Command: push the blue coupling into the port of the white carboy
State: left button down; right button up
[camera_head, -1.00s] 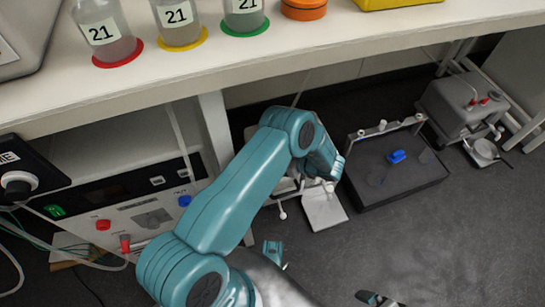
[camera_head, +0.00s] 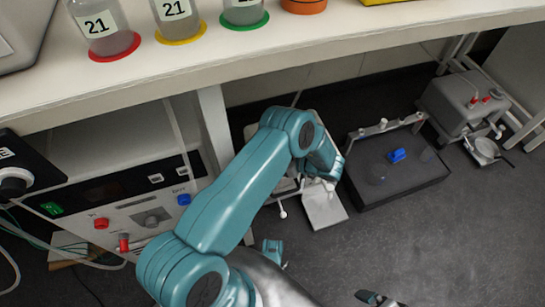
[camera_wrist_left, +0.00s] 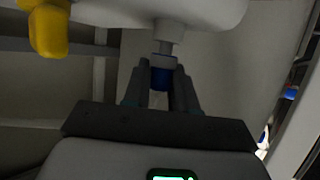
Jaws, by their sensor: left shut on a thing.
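The blue coupling (camera_wrist_left: 160,78) sits between the fingers of my left gripper (camera_wrist_left: 161,88) in the left wrist view. The gripper is shut on it, and the fingers hide its sides. The white carboy (camera_wrist_left: 190,11) fills the top of that view, cut off by the frame edge. A grey stem, its port (camera_wrist_left: 165,46), points down from it, in line with the coupling. A pale collar lies between stem and blue part; I cannot tell whether the coupling is seated. In the head view, my left arm hides the fingertips. My right gripper does not show clearly.
A yellow part (camera_wrist_left: 48,30) hangs left of the carboy in the wrist view. In the head view, a bench (camera_head: 300,48) with bottles runs above my arm. A control panel (camera_head: 130,218) stands left. A dark tray (camera_head: 400,178) with a blue piece stands right.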

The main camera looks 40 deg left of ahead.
pick_arm(q)
jog(key=shift+f+b, duration=0.5)
jog(key=shift+f, duration=0.1)
dwell(0.3)
jog(key=c, duration=0.8)
grip_release()
jog(key=p+v, duration=0.3)
jog(key=v, duration=1.3)
jog(key=shift+d, duration=0.2)
